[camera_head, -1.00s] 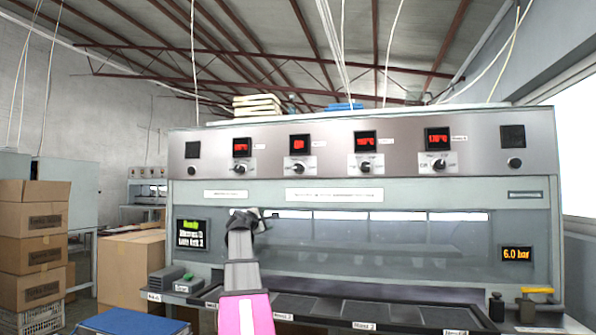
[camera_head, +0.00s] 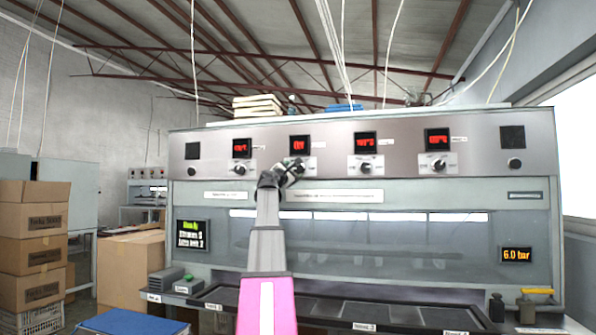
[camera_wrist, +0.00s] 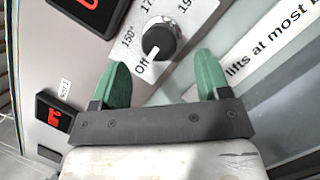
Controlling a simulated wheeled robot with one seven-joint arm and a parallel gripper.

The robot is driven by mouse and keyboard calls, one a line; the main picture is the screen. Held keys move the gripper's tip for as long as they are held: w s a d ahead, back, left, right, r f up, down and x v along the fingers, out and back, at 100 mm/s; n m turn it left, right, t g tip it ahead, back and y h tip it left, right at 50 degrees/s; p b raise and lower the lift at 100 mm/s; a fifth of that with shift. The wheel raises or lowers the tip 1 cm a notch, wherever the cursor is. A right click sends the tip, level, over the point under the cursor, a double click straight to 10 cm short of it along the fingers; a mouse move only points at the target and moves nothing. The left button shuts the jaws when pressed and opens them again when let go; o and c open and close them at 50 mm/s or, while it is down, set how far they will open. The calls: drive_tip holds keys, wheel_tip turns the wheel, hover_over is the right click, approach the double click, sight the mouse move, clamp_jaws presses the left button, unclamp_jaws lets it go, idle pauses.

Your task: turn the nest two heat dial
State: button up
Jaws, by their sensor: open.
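The nest two heat dial (camera_head: 298,165) is the second knob from the left on the press's upper panel. In the wrist view the round black dial (camera_wrist: 160,38) has a white pointer line directed at the "Off" mark, with 150° and higher marks around its scale. My gripper (camera_wrist: 162,66) is open, its two green fingers spread either side of the dial's line and just short of it, apart from the knob. In the head view my gripper (camera_head: 286,178) is just below and left of this dial, partly covering its plate. The nest two display (camera_head: 299,145) above is lit red.
Similar dials sit beside it: one to the left (camera_head: 240,168) and two to the right (camera_head: 365,167). The Nest 1 label (camera_wrist: 64,87) shows in the wrist view. A white text strip (camera_head: 331,195) and clear guard (camera_head: 400,245) lie below the panel.

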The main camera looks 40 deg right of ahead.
sight(296, 169)
drive_tip(key=x, duration=0.6)
drive_tip(key=shift+f, duration=0.1)
drive_tip(key=c, duration=0.9)
